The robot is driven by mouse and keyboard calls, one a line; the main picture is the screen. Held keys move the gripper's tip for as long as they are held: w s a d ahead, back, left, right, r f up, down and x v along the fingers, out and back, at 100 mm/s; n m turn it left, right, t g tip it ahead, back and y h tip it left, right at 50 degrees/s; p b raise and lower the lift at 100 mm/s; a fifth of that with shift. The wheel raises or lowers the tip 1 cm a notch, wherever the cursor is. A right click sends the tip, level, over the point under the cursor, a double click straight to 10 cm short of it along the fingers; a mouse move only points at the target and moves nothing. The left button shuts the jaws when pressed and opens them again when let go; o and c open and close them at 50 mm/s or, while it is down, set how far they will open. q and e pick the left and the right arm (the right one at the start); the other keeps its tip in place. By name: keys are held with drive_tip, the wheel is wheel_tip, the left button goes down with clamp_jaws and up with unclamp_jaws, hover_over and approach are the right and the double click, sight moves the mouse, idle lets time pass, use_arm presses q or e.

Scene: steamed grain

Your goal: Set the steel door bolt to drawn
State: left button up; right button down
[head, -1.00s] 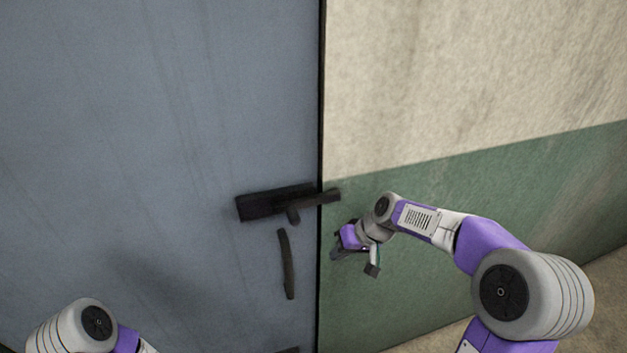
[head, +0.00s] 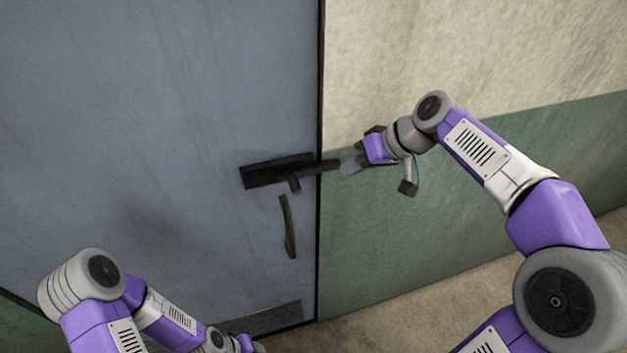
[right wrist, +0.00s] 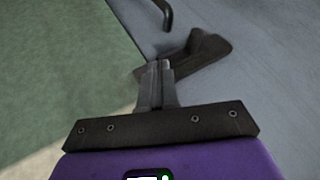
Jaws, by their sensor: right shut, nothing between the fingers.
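The steel door bolt (head: 275,172) is a dark housing on the blue-grey door, with a bar sticking out to the right across the door edge and over the green wall. A short knob hangs below the housing. My right gripper (head: 350,165) is at the bar's right end, its fingers shut and empty. In the right wrist view the closed fingertips (right wrist: 157,66) overlap the bar, with the bolt (right wrist: 210,47) behind them; contact is unclear. My left gripper (head: 243,345) is low at the bottom edge, mostly cut off, far below the bolt.
A dark curved door handle (head: 288,228) is below the bolt; it also shows in the right wrist view (right wrist: 165,12). A dark plate (head: 265,318) runs along the door's bottom. The wall (head: 400,250) right of the door is bare.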

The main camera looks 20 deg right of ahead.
drive_tip(key=w+a+f+p, duration=0.1)
drive_tip(key=w+a+f, duration=0.1)
drive_tip(key=a+f, duration=0.3)
drive_tip(key=a, duration=0.3)
drive_tip(key=shift+w, duration=0.35)
drive_tip(key=shift+d+f, duration=0.1)
